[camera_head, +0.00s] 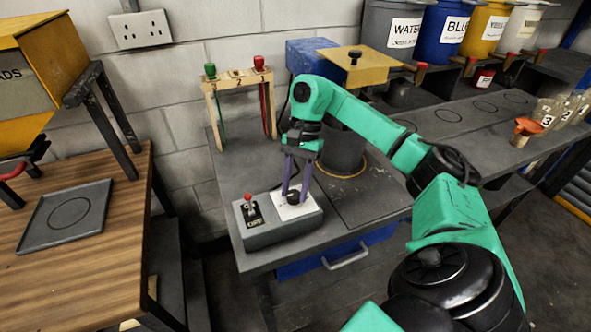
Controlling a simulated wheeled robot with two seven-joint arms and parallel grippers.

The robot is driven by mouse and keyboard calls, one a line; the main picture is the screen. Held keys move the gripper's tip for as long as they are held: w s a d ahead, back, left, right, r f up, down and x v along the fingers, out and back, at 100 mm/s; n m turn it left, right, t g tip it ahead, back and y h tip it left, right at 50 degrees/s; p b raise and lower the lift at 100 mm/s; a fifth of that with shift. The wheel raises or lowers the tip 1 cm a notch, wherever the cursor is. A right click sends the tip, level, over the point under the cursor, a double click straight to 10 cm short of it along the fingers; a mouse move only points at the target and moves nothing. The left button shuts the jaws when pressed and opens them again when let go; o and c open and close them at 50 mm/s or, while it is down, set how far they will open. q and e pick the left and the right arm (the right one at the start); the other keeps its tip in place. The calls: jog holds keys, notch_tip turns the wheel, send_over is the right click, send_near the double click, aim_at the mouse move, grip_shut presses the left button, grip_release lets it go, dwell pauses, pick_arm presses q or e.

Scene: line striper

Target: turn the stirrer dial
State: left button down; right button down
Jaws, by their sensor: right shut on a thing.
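The stirrer dial is a small black knob (293,197) on a white plate (301,211) at the right of a grey control box (282,229). The box stands at the front left corner of the dark bench. My right gripper (294,194) points down over the box with its purple fingers on either side of the knob, shut on it. The fingers partly cover the knob, and its pointer mark is too small to read. My left gripper is not in view.
A red-topped switch (248,201) stands beside the dial. A wooden rack (238,86) with green and red handles stands behind. A dark pot (343,150) sits close behind my gripper. Labelled buckets (443,36) line the back. A wooden table with a grey tray (40,228) is at left.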

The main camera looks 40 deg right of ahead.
aim_at(292, 197)
dwell(0.4)
jog(key=shift+c, duration=2.2)
grip_release()
notch_tip(292, 197, up, 3)
jog(key=shift+r, duration=0.1)
notch_tip(292, 197, up, 17)
jog(key=p, duration=1)
